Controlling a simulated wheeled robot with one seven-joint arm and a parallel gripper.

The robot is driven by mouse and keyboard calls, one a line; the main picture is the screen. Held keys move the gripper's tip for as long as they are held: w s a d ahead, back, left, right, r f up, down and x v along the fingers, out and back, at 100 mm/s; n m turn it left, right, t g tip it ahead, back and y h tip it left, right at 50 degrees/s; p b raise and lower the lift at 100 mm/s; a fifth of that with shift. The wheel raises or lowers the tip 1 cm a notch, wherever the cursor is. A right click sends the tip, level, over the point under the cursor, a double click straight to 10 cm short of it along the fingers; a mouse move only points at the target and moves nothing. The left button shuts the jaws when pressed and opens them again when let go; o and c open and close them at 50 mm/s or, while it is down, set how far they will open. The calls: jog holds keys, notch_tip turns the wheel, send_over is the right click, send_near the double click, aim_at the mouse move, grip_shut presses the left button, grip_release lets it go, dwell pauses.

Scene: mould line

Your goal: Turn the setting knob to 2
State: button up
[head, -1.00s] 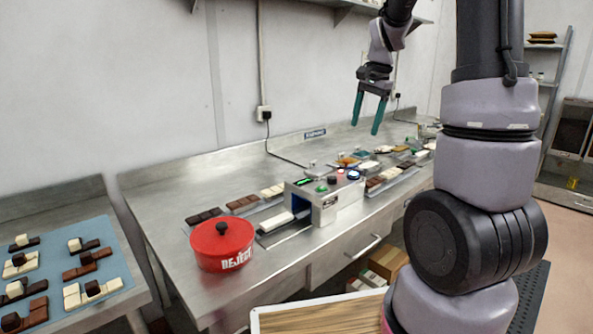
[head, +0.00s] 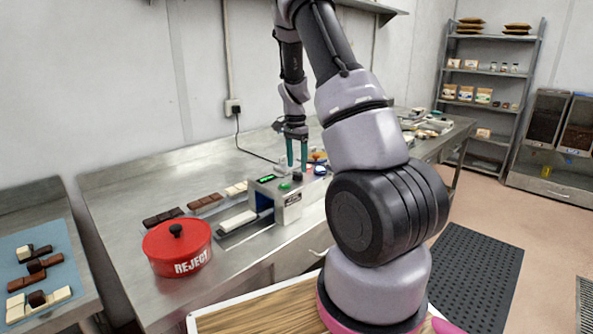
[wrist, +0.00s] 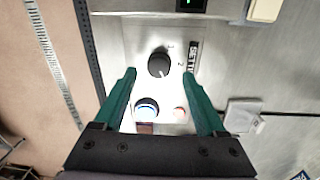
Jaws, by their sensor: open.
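The black setting knob (wrist: 158,65) is on the white top panel of the machine in the wrist view. Its small white pointer mark is on its lower side, and the numbers 1 and 2 are printed to its right; I cannot tell the exact setting. My gripper (wrist: 158,80) is open, with its green fingers on either side below the knob and nothing between them in its grip. In the head view my gripper (head: 297,166) points down over the right part of the machine (head: 290,208), where the fingers and arm hide the knob.
A green display (head: 266,178) and a green button (head: 284,186) are on the machine. A red REJECT pot (head: 178,248) and chocolate bars (head: 205,203) stand to its left.

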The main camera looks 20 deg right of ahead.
aim_at(298, 176)
jog(key=shift+s+f, duration=0.1)
jog(key=shift+f, duration=1.35)
grip_shut()
jog(key=shift+n, duration=0.4)
jog(key=n, duration=0.5)
jog(key=shift+n, duration=0.3)
jog(key=n, duration=0.5)
jog(key=shift+n, duration=0.3)
